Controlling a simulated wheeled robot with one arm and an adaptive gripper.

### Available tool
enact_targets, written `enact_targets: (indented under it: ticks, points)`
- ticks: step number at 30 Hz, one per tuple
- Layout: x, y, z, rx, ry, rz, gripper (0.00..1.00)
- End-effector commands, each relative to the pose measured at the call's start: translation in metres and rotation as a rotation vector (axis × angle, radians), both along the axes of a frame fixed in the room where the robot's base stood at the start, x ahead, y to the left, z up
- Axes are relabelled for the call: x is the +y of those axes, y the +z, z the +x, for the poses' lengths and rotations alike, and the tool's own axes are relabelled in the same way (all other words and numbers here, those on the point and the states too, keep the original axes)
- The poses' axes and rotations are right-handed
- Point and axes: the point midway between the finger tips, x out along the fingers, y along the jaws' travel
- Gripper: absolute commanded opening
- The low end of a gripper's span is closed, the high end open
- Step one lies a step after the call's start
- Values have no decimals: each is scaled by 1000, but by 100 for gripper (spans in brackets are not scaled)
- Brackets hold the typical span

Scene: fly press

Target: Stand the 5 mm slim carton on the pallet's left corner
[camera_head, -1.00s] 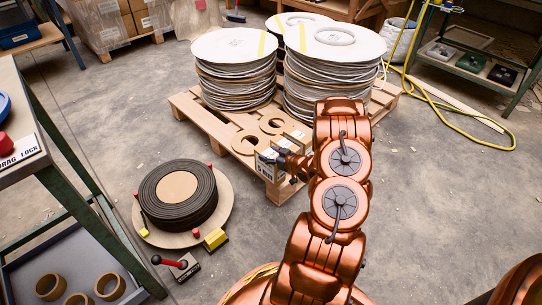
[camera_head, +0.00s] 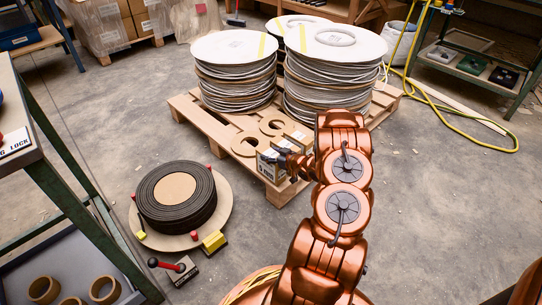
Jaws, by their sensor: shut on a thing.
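My gripper (camera_head: 284,160) is shut on a small light carton (camera_head: 267,166) with a dark printed label. The carton is upright at the near corner of the wooden pallet (camera_head: 205,122). I cannot tell whether its base touches the boards or hangs just above or in front of them. My gripper and copper arm hide its right side. Another carton (camera_head: 297,139) is on the pallet just behind my gripper, partly hidden. The label's size print is too small to read.
Two flat wooden rings (camera_head: 244,144) lie on the pallet near the cartons. Tall reel stacks (camera_head: 235,80) fill its back. A workbench (camera_head: 22,150) stands far left.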

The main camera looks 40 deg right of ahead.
Motion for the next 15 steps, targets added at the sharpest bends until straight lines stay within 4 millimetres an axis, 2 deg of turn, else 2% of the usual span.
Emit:
enact_targets:
  ticks: [4, 5, 11, 15]
  points:
    - [0, -2, 0, -1, 0, 1, 0]
    - [0, -2, 0, 0, 0, 0, 61]
    - [0, -1, 0, 0, 0, 0, 82]
    - [0, -1, 0, 0, 0, 0, 83]
